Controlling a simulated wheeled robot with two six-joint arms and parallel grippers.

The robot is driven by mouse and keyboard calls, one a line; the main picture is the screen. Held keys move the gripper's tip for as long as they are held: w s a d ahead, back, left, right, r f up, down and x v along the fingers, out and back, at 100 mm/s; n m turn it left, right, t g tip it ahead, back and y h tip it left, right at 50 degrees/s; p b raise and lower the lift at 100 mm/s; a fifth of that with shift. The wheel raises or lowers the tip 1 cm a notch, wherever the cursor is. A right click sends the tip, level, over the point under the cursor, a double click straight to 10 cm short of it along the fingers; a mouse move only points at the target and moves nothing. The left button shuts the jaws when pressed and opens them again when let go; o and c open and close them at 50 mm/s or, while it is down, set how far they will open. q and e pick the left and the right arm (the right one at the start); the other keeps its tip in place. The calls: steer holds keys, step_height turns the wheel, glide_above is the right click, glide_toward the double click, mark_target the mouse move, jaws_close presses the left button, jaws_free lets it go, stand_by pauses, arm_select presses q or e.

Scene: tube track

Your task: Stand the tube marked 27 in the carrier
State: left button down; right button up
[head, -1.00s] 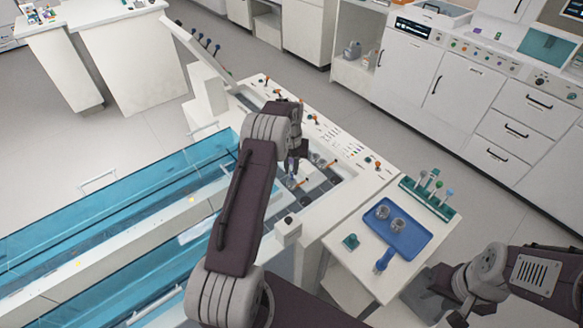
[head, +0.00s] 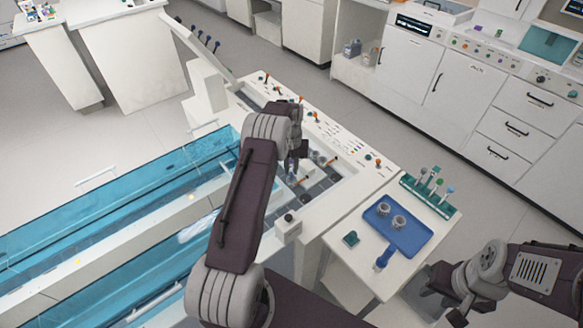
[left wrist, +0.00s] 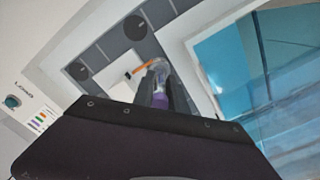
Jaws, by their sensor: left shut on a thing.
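My left gripper (head: 296,158) is over the grey-tiled track well (head: 325,186). In the left wrist view its fingers (left wrist: 158,82) are shut on a clear and purple tube (left wrist: 161,101), partly hidden between them; its marking cannot be read. The tube points down toward the grey tiles, close beside an orange-ended lever (left wrist: 142,67). Dark round pieces (left wrist: 135,27) sit on the tiles. I cannot tell which is the carrier, nor whether the tube touches anything.
A blue tray (head: 410,235) with two cups stands on a white side table. Behind it is a green rack (head: 442,206) of several coloured-capped tubes. Blue clear covers (head: 120,195) lie left of the well. Orange-tipped levers line the well's white rim.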

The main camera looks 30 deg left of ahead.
arm_select(q)
steer(key=shift+f, duration=0.15)
steer(key=shift+f, duration=0.35)
stand_by(0.3)
steer(key=c, duration=1.3)
jaws_free()
steer(key=shift+o, duration=0.2)
step_height(320, 180, up, 9)
steer(key=shift+r, duration=0.1)
